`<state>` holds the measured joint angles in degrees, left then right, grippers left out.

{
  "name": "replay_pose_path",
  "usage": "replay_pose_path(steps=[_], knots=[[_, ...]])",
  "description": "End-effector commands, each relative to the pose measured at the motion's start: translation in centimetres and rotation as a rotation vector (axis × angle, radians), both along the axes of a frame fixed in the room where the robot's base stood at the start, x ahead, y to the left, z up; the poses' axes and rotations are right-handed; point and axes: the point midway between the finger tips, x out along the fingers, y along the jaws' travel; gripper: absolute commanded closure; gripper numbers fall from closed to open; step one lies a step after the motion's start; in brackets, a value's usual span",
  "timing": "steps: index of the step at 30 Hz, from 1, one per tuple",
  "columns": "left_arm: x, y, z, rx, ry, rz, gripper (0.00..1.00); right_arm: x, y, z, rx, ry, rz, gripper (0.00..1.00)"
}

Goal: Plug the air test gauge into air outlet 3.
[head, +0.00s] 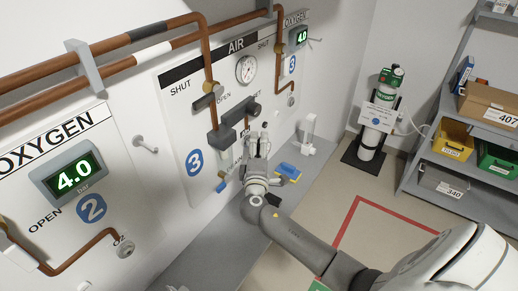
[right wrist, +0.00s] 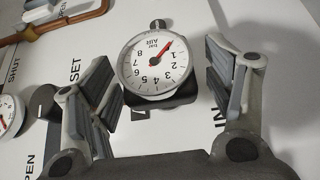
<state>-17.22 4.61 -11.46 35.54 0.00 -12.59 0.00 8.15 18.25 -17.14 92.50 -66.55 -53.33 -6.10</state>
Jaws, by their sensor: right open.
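My right gripper (right wrist: 182,88) is open. In the head view the right gripper (head: 257,145) is at the right part of the AIR panel (head: 175,125), beside the blue 3 sign (head: 195,162), and hides the gauge. Outlet 3 is hidden, so I cannot tell whether the gauge is seated. My left gripper is out of view.
Copper pipes (head: 130,50) and valves (head: 238,113) stand out from the wall near the right gripper. A blue and yellow item (head: 287,170) lies on the grey ledge (head: 215,240). A green-topped cylinder (head: 375,130) and shelves stand right. The floor between is clear.

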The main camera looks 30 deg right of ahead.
Motion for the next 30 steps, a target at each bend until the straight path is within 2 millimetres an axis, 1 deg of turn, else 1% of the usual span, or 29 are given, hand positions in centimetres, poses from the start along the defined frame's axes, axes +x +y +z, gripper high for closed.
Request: replay_pose_path(steps=[5, 8, 15, 18, 21, 25, 30], knots=[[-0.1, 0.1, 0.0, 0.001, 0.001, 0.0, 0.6, -0.8, 0.6, -0.1, 0.001, 0.002, 0.001, 0.26], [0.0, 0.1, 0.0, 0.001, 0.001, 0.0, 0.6, -2.1, 1.6, -0.2, 0.004, 0.002, 0.002, 0.26], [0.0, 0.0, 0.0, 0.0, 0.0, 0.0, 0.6, -6.3, 4.6, -0.2, 0.003, 0.003, 0.001, 0.26], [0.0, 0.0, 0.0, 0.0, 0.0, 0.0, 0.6, -7.7, 5.7, -0.1, 0.003, 0.0, 0.001, 0.26], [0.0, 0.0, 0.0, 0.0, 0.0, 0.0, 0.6, -8.8, 6.4, -0.1, 0.001, 0.0, 0.001, 0.26], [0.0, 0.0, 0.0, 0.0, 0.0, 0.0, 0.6, -9.5, 7.0, 0.0, 0.0, 0.0, 0.0, 0.26], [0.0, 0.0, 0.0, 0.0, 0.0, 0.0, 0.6, -9.7, 7.1, 0.0, 0.001, -0.001, 0.0, 0.26]])
